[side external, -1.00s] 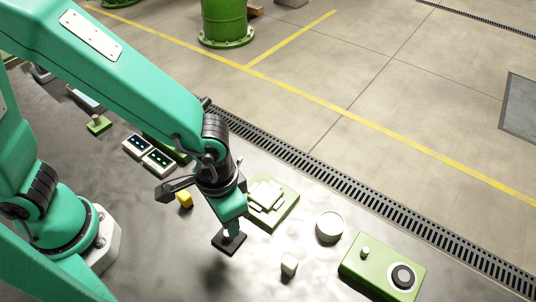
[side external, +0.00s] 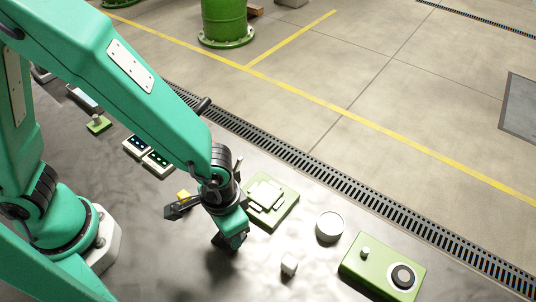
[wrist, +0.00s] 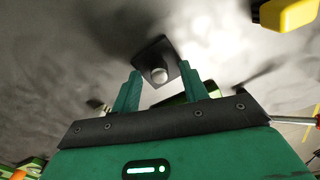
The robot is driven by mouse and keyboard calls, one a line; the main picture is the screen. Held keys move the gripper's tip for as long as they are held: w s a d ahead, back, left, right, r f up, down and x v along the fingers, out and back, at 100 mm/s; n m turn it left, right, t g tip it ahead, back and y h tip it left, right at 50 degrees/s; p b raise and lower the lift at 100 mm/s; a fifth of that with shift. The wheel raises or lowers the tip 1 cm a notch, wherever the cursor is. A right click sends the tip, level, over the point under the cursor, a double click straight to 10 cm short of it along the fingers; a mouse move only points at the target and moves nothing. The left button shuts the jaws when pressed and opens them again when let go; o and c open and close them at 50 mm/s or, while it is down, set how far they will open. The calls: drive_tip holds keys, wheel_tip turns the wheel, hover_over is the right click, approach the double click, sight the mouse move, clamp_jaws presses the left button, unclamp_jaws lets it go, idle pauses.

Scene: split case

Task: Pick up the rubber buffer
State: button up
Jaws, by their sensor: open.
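A black square plate with a pale round knob on top, which I take for the rubber buffer, shows in the wrist view (wrist: 158,50). In the side view only a dark edge of it (side external: 219,241) shows beside my gripper; the rest is hidden. My gripper (side external: 234,243) points down at it, low over the dark bench. In the wrist view the two green fingers of my gripper (wrist: 160,72) are apart, with the round knob between them. I cannot tell whether they touch it.
A small white block (side external: 289,264) stands right of my gripper, with a round white dish (side external: 329,228) and a green box with a black ring (side external: 360,262) beyond. A green plate with pale pieces (side external: 287,208) lies close behind. A yellow block (side external: 183,194) is to the left.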

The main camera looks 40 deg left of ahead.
idle(0.4)
clamp_jaws()
drive_tip(key=shift+r, duration=0.1)
wheel_tip(320, 180, up, 10)
idle(0.9)
idle(0.4)
